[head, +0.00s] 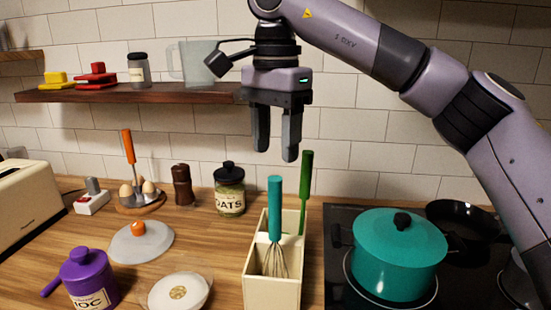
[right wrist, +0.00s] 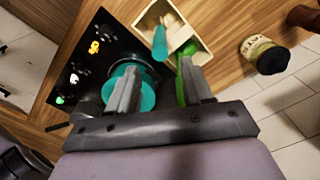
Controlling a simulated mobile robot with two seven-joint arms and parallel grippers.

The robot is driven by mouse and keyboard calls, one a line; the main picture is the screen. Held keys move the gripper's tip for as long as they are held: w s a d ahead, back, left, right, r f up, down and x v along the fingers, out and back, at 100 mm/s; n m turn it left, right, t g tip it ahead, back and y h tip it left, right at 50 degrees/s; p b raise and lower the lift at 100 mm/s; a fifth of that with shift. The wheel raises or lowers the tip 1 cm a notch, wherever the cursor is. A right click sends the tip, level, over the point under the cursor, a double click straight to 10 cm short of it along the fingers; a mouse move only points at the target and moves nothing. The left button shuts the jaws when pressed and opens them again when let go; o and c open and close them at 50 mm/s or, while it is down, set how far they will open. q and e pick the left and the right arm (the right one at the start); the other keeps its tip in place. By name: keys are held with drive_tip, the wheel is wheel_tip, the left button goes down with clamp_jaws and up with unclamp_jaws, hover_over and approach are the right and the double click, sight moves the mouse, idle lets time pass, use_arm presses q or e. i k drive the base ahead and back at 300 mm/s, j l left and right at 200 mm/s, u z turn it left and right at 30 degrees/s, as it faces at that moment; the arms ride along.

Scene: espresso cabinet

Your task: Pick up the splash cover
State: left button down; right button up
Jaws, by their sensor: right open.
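A grey, see-through round cover with an orange knob (head: 142,241), which appears to be the splash cover, lies flat on the wooden counter at the left of the head view. My right gripper (head: 276,156) hangs with its fingers pointing down above the back of the counter, up and to the right of the cover. It is open and empty, with a clear gap between the fingers. The right wrist view shows the same two fingers (right wrist: 158,72) apart. The cover does not show in that view. My left gripper is not in view.
A cream utensil holder (head: 257,292) with a teal whisk and a green-handled tool stands below my right gripper. A teal pot (head: 398,258) is on the black cooktop. A purple jar (head: 88,277) and white round dish (head: 165,293) stand near the cover. A wooden shelf (head: 150,93) is behind.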

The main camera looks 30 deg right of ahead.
sight(124, 248)
drive_tip(key=k, duration=1)
